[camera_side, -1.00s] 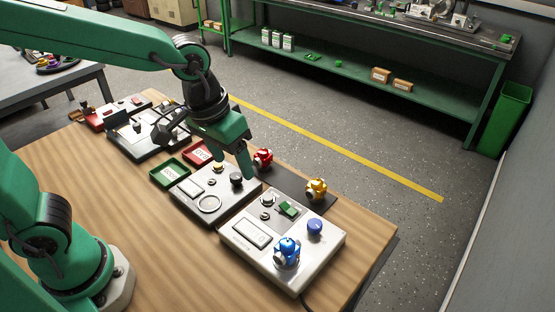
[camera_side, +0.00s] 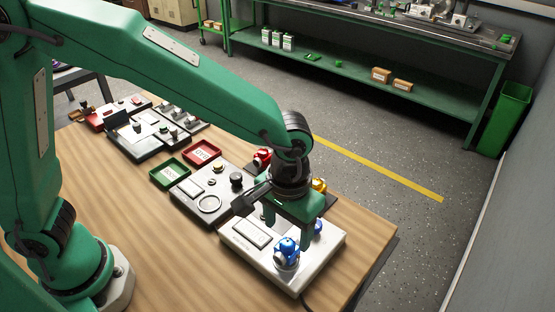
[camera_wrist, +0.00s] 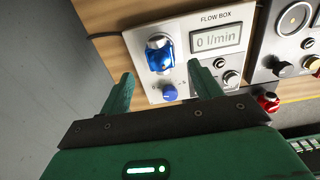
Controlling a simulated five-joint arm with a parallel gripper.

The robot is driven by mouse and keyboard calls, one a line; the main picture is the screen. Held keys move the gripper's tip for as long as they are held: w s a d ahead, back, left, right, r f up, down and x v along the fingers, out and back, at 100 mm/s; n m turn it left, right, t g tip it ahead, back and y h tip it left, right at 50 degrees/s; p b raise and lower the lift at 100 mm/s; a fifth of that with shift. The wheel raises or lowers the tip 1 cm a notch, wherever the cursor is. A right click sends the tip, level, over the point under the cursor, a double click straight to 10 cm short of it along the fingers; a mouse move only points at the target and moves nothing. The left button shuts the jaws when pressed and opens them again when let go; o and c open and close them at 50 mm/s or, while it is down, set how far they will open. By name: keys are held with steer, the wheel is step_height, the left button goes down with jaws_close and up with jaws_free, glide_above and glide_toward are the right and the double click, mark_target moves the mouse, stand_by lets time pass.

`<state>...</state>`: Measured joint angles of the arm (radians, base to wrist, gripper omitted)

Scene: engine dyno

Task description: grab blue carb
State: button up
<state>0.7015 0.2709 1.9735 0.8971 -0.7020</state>
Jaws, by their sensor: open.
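The blue carb (camera_side: 286,252) sits on the near right part of the white flow box (camera_side: 262,262) in the side view. In the wrist view the blue carb (camera_wrist: 160,56) is at the upper middle, on the flow box panel (camera_wrist: 208,22) left of its "0 l/min" display. My gripper (camera_side: 288,228) is above the flow box, just behind the carb, pointing down. In the wrist view my gripper (camera_wrist: 160,85) is open and empty, its fingers apart, with the carb beyond the gap between them. A blue knob (camera_wrist: 169,92) lies between the fingertips in that view.
A red carb (camera_side: 262,158) and a yellow carb (camera_side: 319,186) stand behind the boxes, partly hidden by my arm. A second panel box (camera_side: 190,208) is left of the flow box. Red (camera_side: 216,158) and green (camera_side: 157,178) trays lie farther left. Bare wood is in front.

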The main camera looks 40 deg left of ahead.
mark_target(287, 244)
steer(key=shift+w+f, duration=0.1)
steer(key=shift+f, duration=3.7)
steer(key=c, duration=1.2)
